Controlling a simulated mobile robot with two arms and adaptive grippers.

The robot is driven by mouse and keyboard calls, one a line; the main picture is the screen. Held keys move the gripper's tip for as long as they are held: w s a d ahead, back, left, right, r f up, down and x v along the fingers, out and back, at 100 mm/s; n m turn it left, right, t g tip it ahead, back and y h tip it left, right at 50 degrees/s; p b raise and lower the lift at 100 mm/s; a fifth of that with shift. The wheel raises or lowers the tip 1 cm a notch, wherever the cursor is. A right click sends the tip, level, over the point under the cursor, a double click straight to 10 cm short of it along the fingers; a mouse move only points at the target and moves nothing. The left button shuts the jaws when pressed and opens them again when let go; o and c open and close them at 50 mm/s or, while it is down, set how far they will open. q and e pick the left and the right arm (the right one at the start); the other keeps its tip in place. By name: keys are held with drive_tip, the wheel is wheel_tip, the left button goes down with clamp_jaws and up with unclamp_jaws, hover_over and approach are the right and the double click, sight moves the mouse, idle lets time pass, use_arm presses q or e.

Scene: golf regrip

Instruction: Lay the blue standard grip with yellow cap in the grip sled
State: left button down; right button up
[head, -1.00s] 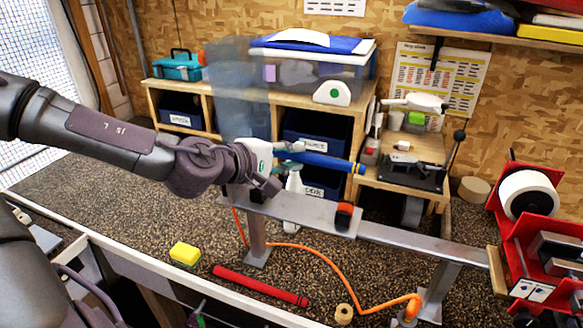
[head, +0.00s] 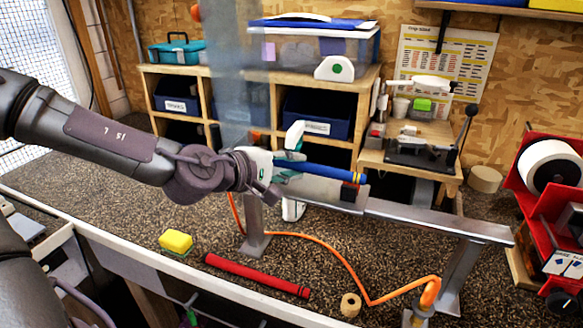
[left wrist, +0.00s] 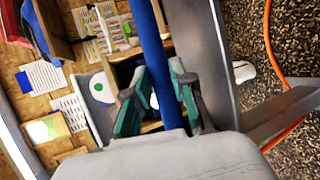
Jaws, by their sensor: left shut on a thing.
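My left gripper (head: 290,166) is shut on the blue grip (head: 328,173). The grip points to the right, and its yellow cap (head: 360,178) is at the far end from my fingers. In the left wrist view the blue grip (left wrist: 152,45) runs up between the green-padded fingers (left wrist: 160,100). A grey metal rail on legs (head: 430,218), apparently the grip sled, lies below the grip. My right gripper is not in view.
On the speckled bench lie a red grip (head: 257,275), a yellow sponge (head: 176,241) and a tape roll (head: 350,305). An orange hose (head: 330,250) curves beneath the rail. A red rack (head: 525,205) stands at the right, and wooden shelves (head: 365,105) stand behind.

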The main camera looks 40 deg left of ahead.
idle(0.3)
use_arm(q)
drive_tip(key=c, duration=0.9)
unclamp_jaws()
drive_tip(key=shift+f, duration=0.1)
